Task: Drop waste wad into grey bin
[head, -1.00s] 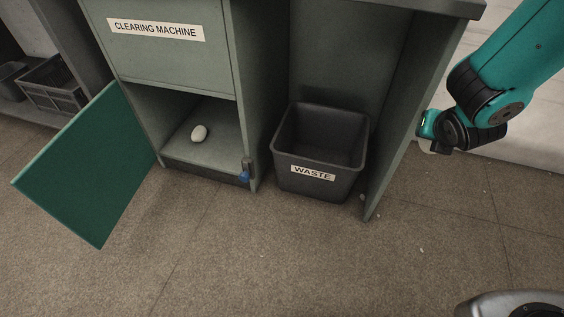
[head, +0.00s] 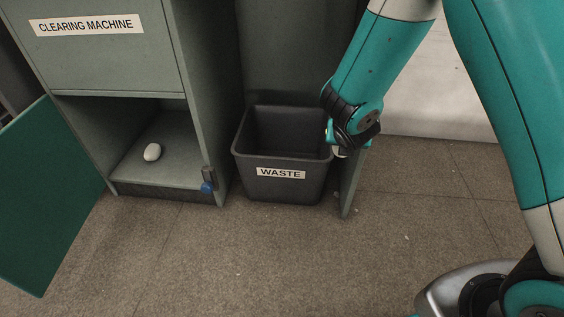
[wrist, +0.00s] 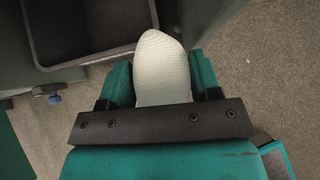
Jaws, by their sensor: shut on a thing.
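The dark grey bin labelled WASTE (head: 285,190) stands on the floor right of the clearing machine and looks empty where its inside shows. My gripper (head: 336,142) is at the bin's right front edge in the head view. In the wrist view my gripper (wrist: 163,78) is shut on a pale, ridged, rounded wad (wrist: 163,65), its tip pointing up the picture. In the head view the wad is mostly hidden by my gripper.
The clearing machine (head: 85,60) has an open green door (head: 45,200). A similar white, egg-shaped piece (head: 152,152) lies in its lower compartment. A blue-knobbed latch (head: 207,186) sits at its corner. A panel (head: 350,185) stands right of the bin. The floor in front is clear.

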